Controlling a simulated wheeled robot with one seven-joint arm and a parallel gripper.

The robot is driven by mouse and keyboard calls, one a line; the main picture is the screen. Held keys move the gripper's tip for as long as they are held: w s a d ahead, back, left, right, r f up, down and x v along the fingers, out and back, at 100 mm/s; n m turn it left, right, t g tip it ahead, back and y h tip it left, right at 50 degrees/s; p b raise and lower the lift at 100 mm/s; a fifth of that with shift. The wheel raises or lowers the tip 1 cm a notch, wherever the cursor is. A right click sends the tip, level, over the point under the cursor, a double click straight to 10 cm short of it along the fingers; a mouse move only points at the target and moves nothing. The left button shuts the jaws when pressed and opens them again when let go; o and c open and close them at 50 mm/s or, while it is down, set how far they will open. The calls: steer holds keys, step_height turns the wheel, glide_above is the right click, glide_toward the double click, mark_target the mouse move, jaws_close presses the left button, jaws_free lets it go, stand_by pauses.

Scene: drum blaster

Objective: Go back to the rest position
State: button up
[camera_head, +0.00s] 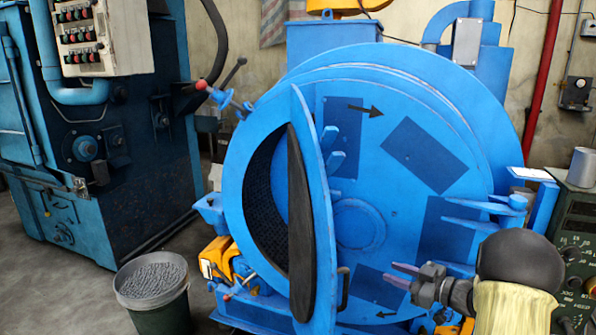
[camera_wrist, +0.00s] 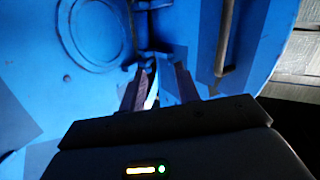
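My gripper (camera_head: 402,275) is in front of the lower right part of the blue drum blaster (camera_head: 360,227) in the head view. Its two fingers are apart with nothing between them. The wrist view shows the same open fingers (camera_wrist: 158,90) pointing at blue metal near a hinge-like joint. The drum's hinged door (camera_head: 318,215) stands ajar, with a black inner pad, and the dark opening shows to its left. A bar handle (camera_head: 345,288) is on the door's lower part, and a handle (camera_wrist: 226,45) shows at the right in the wrist view. I cannot tell whether the fingers touch anything.
A bucket of grey pellets (camera_head: 153,283) stands on the floor at the lower left. A dark blue machine with a control panel (camera_head: 80,35) is at the left. A green instrument box (camera_head: 578,225) with a metal cup (camera_head: 581,167) is at the right, close to my arm.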

steer(key=s+a+f+m+g+h, duration=0.2)
steer(key=s+a+m+g+h, duration=0.15)
steer(key=s, duration=0.55)
steer(key=s+a+f+m+g+h, duration=0.15)
steer(key=s+a+m+h, duration=0.25)
steer(key=s, duration=0.5)
steer(key=s+a+f+m+g+h, duration=0.1)
steer(key=s+a+m+g+h, duration=0.3)
steer(key=s, duration=0.5)
steer(key=w+p+v, duration=0.2)
steer(key=p+v, duration=1)
steer(key=p, duration=0.1)
steer(key=w+r+p+v, duration=0.1)
steer(key=w+p+v, duration=0.2)
steer(key=p+v, duration=1)
steer(key=shift+w+a+r+p, duration=0.15)
steer(key=shift+w+r+p, duration=0.25)
steer(key=shift+w+p, duration=0.15)
steer(key=shift+n, duration=0.25)
